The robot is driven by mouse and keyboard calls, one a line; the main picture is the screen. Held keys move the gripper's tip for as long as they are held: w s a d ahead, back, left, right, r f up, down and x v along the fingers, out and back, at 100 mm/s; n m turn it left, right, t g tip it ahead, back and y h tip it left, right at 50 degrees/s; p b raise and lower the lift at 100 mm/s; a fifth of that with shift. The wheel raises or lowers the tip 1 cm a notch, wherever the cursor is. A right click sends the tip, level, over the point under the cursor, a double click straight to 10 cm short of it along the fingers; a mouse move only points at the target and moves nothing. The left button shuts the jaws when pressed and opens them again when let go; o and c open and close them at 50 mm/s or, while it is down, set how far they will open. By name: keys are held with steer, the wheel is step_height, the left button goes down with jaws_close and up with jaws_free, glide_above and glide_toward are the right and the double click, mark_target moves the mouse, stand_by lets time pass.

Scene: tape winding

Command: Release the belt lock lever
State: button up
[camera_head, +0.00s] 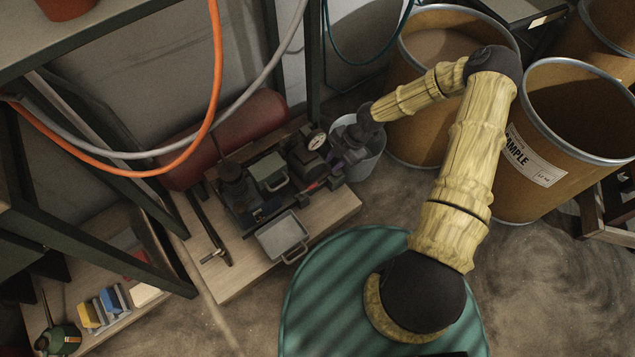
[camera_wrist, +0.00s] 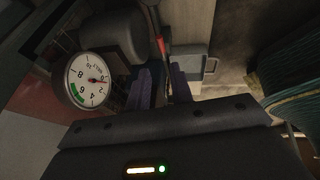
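A dark tape-winding machine (camera_head: 265,178) stands on a wooden bench. A thin dark lever with a red section (camera_wrist: 160,46) shows in the wrist view; I take it for the belt lock lever. A small red mark also shows on the machine's right end in the head view (camera_head: 313,187). My gripper (camera_head: 337,168) is at that right end, low beside the machine. In the wrist view its two purple fingers (camera_wrist: 160,84) are apart, with the lever in line with the gap between them. I cannot tell whether the lever touches a finger.
A round gauge (camera_wrist: 88,80) is close on the left in the wrist view. A metal tray (camera_head: 282,236) is at the machine's front. A grey bucket (camera_head: 369,165) stands behind my gripper. Brown drums (camera_head: 550,190) are at right; orange and grey hoses (camera_head: 213,105) hang at left.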

mark_target(315, 184)
steer(key=b+x, duration=0.5)
steer(key=x, duration=0.7)
steer(key=shift+f, duration=0.25)
steer(key=shift+c, duration=0.3)
jaws_close()
